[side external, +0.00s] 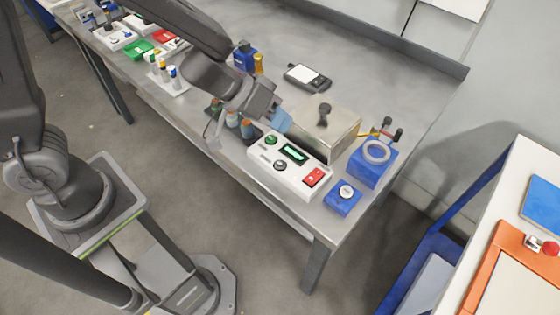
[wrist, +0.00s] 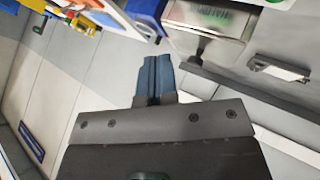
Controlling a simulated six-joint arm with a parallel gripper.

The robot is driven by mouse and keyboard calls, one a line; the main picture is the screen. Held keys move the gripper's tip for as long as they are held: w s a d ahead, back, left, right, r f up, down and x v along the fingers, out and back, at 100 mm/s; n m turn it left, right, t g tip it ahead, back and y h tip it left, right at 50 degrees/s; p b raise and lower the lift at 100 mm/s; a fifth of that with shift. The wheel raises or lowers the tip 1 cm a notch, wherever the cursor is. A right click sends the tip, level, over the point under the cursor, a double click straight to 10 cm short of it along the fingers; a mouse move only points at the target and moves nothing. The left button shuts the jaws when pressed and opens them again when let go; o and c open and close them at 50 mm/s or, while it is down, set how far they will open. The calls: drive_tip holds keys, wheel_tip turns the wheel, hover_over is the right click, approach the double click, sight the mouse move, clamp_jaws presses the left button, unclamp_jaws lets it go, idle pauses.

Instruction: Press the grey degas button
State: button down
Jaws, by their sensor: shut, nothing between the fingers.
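A white control panel (side external: 258,165) stands at the table's front edge in the side external view. It carries a green round button (side external: 270,140), a dark display with green digits (side external: 294,152), a grey round button (side external: 280,165) and a red switch (side external: 313,177). The labels are too small to read. My gripper (side external: 280,121) is just behind the panel's left end, beside the metal box, apart from the grey button. In the wrist view its blue fingers (wrist: 157,75) are shut and empty. I cannot pick out the grey button in the wrist view.
A metal box with a lid and dark knob (side external: 325,125) stands behind the panel. A blue box with a ring (side external: 372,162) and a small blue box (side external: 343,197) are to the right. Brown-capped bottles (side external: 247,129) stand close left of the panel. A scale (side external: 307,77) lies behind.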

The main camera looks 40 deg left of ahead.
sight(279, 162)
drive_tip(key=shift+f, duration=4.4)
drive_tip(key=shift+f, duration=0.4)
drive_tip(key=shift+f, duration=0.35)
drive_tip(key=shift+r, duration=0.75)
drive_tip(key=shift+r, duration=2.55)
